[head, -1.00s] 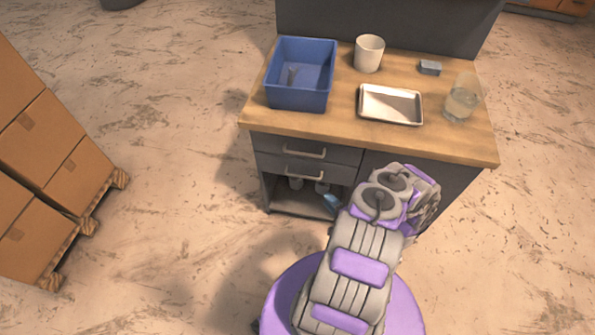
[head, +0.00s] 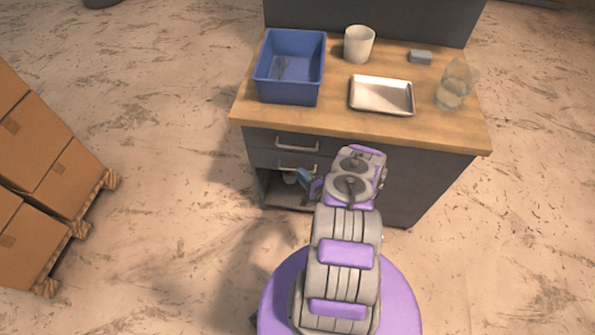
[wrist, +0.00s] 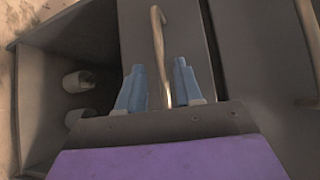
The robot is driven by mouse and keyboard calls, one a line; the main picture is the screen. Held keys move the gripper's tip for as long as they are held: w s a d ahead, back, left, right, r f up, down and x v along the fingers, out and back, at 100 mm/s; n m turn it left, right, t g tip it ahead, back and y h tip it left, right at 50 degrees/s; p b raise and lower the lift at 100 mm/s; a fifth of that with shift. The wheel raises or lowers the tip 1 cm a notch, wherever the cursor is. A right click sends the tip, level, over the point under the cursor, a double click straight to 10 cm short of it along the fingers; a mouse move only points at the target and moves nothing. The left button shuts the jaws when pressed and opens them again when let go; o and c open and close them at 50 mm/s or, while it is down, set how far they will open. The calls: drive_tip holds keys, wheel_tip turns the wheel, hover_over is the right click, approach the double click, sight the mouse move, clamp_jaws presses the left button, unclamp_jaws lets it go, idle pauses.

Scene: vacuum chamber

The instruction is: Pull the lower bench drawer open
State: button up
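The lower bench drawer (head: 262,160) is a dark grey front under the upper drawer, and it looks shut. Its metal bar handle (head: 295,167) shows just above my gripper (head: 304,178). In the wrist view, the lower drawer handle (wrist: 158,35) runs between the two blue fingertips of my gripper (wrist: 159,68). The fingers are apart, one on each side of the bar, with gaps visible. I cannot tell whether the fingers reach deep enough around it. My arm hides the right part of the drawer front in the head view.
The upper drawer handle (head: 297,146) is just above. An open shelf with white cups (wrist: 78,82) lies below the drawers. The wooden benchtop (head: 300,118) carries a blue bin (head: 290,88), a metal tray (head: 382,108), a mug and a glass jar. Boxes on pallets (head: 80,225) stand left.

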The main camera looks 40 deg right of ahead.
drive_tip(key=shift+w+d+f, duration=0.1)
drive_tip(key=shift+w+f, duration=0.05)
drive_tip(key=shift+w, duration=0.85)
drive_tip(key=shift+w+d+f, duration=0.1)
drive_tip(key=shift+w, duration=0.9)
clamp_jaws()
drive_tip(key=shift+a, duration=0.1)
